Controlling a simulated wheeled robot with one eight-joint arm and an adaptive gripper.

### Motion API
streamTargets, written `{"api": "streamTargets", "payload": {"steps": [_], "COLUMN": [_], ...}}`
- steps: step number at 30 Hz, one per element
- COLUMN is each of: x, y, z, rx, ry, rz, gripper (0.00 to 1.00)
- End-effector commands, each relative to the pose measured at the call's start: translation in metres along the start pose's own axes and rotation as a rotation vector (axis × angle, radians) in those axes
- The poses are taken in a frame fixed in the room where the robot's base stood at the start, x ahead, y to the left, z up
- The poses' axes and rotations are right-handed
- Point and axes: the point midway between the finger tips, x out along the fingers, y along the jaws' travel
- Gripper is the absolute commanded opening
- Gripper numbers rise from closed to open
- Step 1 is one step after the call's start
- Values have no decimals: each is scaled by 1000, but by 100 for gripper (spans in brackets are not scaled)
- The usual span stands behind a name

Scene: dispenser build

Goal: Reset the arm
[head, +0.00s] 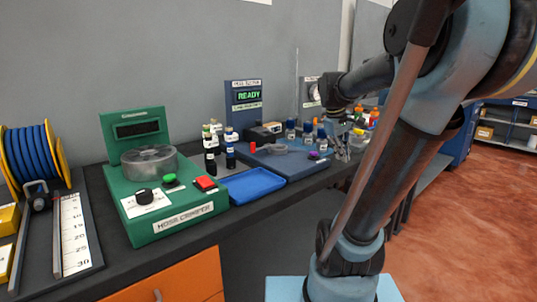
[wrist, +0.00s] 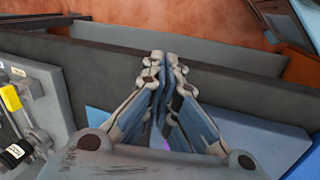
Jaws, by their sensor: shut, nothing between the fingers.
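My gripper (head: 342,150) hangs at the end of my raised arm, at the right end of the bench in the head view. In the wrist view its fingers (wrist: 163,62) are together with nothing between them. It is near the blue station with the bottles and appears apart from them, though the exact gap cannot be told. A small purple patch shows between the finger links in the wrist view.
The bench holds a green hose crimper (head: 165,190), a blue tray (head: 255,184), a READY display (head: 246,97), several bottles (head: 308,131) and a blue hose reel (head: 32,155). Shelves (head: 510,122) stand at the right. Open reddish floor (head: 475,220) lies right of my arm.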

Motion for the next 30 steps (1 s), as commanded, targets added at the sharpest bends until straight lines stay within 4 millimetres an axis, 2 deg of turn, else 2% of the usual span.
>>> {"api": "streamTargets", "payload": {"steps": [3,11,18,21,24,30], "x": [15,49,87,99,107,111], "y": [-34,-100,-159,-176,-184,-189], "z": [22,58,86,94,99,101], "rx": [92,288,468,522,556,575], "ry": [28,77,108,114,117,119], "rz": [-34,-113,-193,-218,-235,-244], "gripper": [0,0,0,0,0,0]}}
